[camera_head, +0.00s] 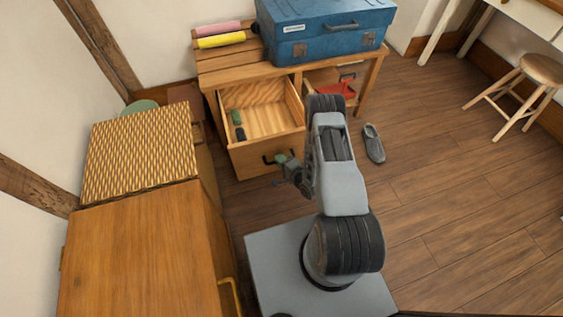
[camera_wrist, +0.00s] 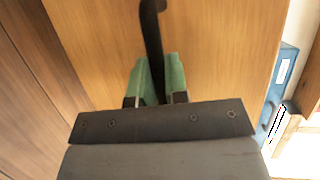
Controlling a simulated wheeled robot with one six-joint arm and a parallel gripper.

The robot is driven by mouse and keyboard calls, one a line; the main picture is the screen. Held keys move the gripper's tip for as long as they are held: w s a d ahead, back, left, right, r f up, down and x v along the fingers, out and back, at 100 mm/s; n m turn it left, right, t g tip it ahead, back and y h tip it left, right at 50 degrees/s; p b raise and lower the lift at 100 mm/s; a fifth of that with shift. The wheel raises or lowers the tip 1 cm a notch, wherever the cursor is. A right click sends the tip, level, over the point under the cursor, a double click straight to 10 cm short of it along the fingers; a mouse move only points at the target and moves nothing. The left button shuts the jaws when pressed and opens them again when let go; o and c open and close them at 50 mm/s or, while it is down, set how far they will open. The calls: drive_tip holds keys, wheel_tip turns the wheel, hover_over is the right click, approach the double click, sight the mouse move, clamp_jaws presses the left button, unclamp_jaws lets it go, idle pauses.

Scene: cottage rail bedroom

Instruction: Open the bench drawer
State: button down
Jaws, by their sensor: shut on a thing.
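The wooden bench (camera_head: 235,72) stands against the wall. Its left drawer (camera_head: 263,149) is pulled well out, and its inside shows from above. A small green item (camera_head: 236,118) and a dark item (camera_head: 240,133) lie at the drawer's left side. My gripper (camera_head: 283,160) is at the drawer front. In the wrist view, my gripper's green fingertips (camera_wrist: 157,80) are closed around the dark handle (camera_wrist: 153,40), against the wooden drawer front (camera_wrist: 215,45). In the head view, my arm hides part of the drawer's right side.
A blue case (camera_head: 325,32) and pink and yellow rolls (camera_head: 221,41) rest on the bench. A red thing (camera_head: 338,89) shows at the bench's right compartment. A grey shoe (camera_head: 374,144) lies on the floor.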

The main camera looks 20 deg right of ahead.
drive_tip(key=shift+s, duration=0.25)
drive_tip(key=c, duration=1.4)
unclamp_jaws()
drive_tip(key=shift+s+d, duration=0.1)
drive_tip(key=shift+c, duration=0.2)
drive_tip(key=o, duration=0.3)
drive_tip(key=p+v, duration=0.2)
drive_tip(key=v, duration=1.1)
drive_tip(key=shift+s+p, duration=0.25)
drive_tip(key=shift+p, duration=0.15)
drive_tip(key=shift+r, duration=0.15)
